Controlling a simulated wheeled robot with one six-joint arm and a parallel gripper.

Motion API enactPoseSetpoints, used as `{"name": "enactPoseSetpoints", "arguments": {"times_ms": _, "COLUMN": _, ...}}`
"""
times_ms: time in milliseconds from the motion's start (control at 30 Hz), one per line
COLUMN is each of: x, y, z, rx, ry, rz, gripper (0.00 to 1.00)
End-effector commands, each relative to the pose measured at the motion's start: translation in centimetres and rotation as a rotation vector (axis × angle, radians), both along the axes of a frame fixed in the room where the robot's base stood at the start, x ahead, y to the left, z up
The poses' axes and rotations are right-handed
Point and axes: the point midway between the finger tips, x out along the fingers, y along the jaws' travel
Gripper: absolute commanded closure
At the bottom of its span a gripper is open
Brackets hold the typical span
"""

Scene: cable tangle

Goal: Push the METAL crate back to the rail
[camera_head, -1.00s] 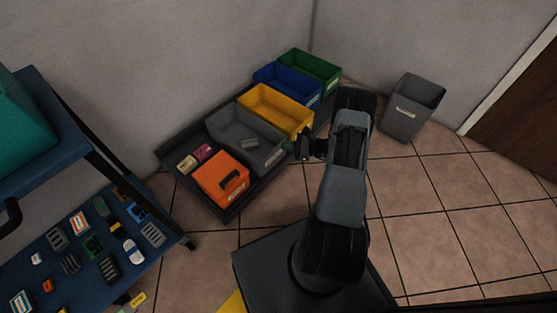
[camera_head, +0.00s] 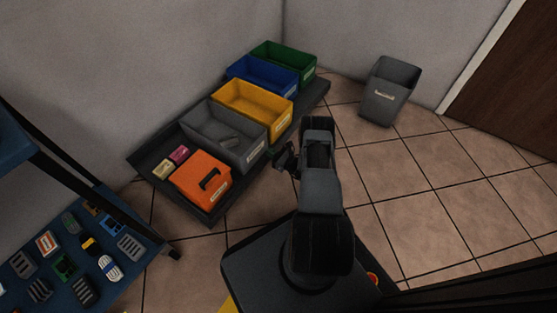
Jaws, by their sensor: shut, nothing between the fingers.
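A row of open crates stands on a dark tray (camera_head: 150,178) by the wall. No label is readable, so I cannot tell by text which crate is METAL. A grey crate (camera_head: 205,138) stands between the orange crate (camera_head: 202,180) and the yellow crate (camera_head: 262,102). A small grey item (camera_head: 230,142) lies in the grey crate. My gripper (camera_head: 279,161) is shut and empty, just to the right of the grey crate's labelled front and apart from it. The rail behind the crates cannot be made out clearly.
A blue crate (camera_head: 250,71) and a green crate (camera_head: 288,54) stand at the far end. Two small blocks, pink (camera_head: 180,154) and yellowish (camera_head: 163,169), lie behind the orange crate. A grey bin (camera_head: 385,95) stands on open floor. A blue cart (camera_head: 105,280) with small parts is at lower left.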

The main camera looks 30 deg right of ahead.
Motion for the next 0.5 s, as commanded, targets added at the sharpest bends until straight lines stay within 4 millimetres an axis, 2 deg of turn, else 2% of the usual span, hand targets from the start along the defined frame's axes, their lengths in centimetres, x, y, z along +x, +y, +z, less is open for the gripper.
{"name": "enactPoseSetpoints", "arguments": {"times_ms": 200, "x": 3.1, "y": 1.4, "z": -0.2, "rx": -0.002, "ry": -0.002, "rz": 0.002, "gripper": 1.00}}
{"name": "enactPoseSetpoints", "arguments": {"times_ms": 500, "x": 5.0, "y": 2.3, "z": -0.1, "rx": -0.001, "ry": 0.000, "rz": 0.000, "gripper": 1.00}}
